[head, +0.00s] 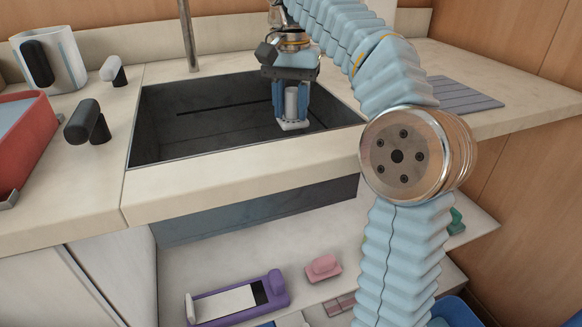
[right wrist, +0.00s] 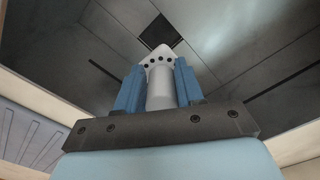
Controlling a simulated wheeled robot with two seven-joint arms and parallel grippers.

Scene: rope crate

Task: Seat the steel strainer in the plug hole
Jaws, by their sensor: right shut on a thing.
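My right gripper (head: 292,118) reaches down into the dark sink basin (head: 190,140), toward its right side. Its two blue fingers are shut on a pale grey piece (head: 291,103), which I take to be the strainer. In the right wrist view the strainer (right wrist: 161,88) stands out between the fingers (right wrist: 160,85), with a row of small dark holes near its wider far end. A dark square opening (right wrist: 158,31), perhaps the plug hole, shows just beyond that end; the strainer appears apart from it. I cannot make out the plug hole in the head view. My left gripper is out of view.
A tap post (head: 187,35) rises behind the basin. Two dark-ended handles (head: 88,122) and (head: 113,71) stand left of it, near a white container (head: 62,58) and a red tray (head: 40,140). A ridged grey mat (head: 462,95) lies right. A shelf below holds a purple item (head: 237,300).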

